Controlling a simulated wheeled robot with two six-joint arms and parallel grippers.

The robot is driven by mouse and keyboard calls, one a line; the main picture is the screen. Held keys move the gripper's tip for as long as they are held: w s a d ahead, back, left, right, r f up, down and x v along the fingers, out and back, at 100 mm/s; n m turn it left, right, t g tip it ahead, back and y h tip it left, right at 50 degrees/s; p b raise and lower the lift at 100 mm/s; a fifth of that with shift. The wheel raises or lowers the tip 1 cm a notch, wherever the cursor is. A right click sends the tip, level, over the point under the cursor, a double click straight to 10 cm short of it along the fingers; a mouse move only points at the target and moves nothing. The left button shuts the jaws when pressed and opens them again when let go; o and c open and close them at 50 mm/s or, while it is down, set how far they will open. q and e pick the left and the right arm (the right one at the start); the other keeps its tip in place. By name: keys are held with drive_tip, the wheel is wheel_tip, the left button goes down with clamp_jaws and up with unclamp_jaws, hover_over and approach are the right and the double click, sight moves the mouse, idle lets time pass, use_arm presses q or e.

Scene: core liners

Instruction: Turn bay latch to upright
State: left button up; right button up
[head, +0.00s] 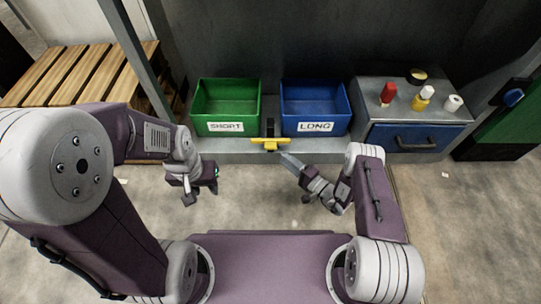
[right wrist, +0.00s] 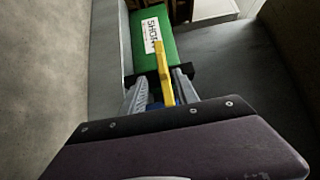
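The yellow bay latch (head: 268,143) is on the ledge in front of the gap between the two bins, its bar lying crosswise in the head view. It also shows in the right wrist view (right wrist: 162,70), where its bar passes between my right gripper's fingers (right wrist: 160,82). These fingers are apart, with a gap visible beside the bar. In the head view my right gripper (head: 288,159) reaches to the latch's right end. My left gripper (head: 188,193) hangs left of the latch, clear of it; its finger opening is not clear.
A green bin labelled SHORT (head: 226,127) and a blue bin labelled LONG (head: 316,127) stand behind the latch. A grey cabinet (head: 452,100) with bottles is at right, and a wooden pallet stack (head: 68,72) at left. Floor before the ledge is open.

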sight(272, 149)
drive_tip(key=b+x, duration=0.6)
drive_tip(key=x, duration=0.2)
drive_tip(key=shift+a+f, duration=0.1)
drive_tip(key=shift+w+a, duration=0.25)
drive_tip(key=shift+w, duration=0.1)
drive_tip(key=shift+r, duration=0.2)
clamp_jaws()
idle(0.7)
